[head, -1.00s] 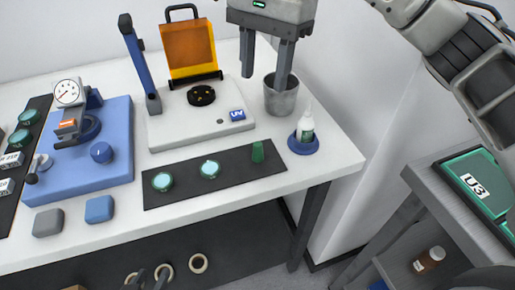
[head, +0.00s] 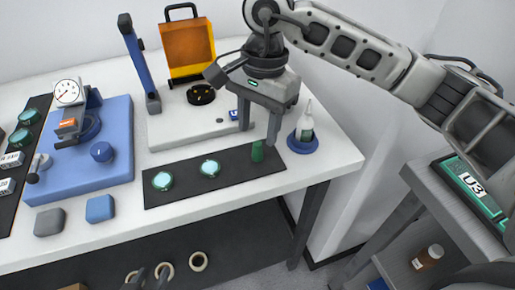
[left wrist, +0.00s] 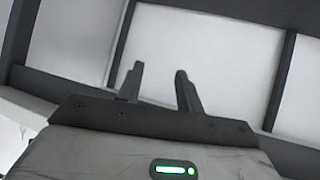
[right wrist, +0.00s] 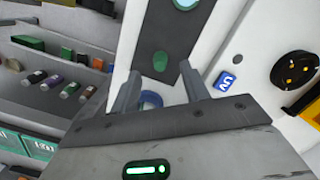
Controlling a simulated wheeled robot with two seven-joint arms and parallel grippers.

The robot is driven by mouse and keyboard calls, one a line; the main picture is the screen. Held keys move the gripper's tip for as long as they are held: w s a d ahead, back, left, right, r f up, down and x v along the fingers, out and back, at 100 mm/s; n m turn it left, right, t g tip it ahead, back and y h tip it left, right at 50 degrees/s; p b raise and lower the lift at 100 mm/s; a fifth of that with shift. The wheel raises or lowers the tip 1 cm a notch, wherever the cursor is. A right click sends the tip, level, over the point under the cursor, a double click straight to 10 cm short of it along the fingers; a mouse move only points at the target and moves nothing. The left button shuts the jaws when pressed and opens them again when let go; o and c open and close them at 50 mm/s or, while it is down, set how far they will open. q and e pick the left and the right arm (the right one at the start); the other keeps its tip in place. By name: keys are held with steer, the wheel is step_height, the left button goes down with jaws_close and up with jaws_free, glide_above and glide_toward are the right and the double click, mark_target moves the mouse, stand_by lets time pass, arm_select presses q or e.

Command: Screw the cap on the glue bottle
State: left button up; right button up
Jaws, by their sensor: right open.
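The green cap (head: 257,152) stands on the right end of the dark mat (head: 225,182). In the right wrist view the cap (right wrist: 160,62) shows beyond the open fingers, and the holder is partly hidden by the gripper. My left gripper (left wrist: 158,78) is open and empty in the left wrist view.
A white UV base (head: 180,130) with an orange shield (head: 187,48) lies behind the mat. Two teal-topped round pieces sit on the mat. A blue gauge stand (head: 75,165) is at left. The table's right edge is close to the holder.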

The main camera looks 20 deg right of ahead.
mark_target(258, 143)
steer(key=shift+s+a+f+p, duration=0.1)
steer(key=shift+f+p, duration=0.2)
steer(key=shift+f, duration=1)
steer(key=shift+s+f+p, duration=0.1)
steer(key=shift+f+p, duration=0.2)
steer(key=shift+f, duration=1)
steer(key=shift+c, duration=0.4)
jaws_close()
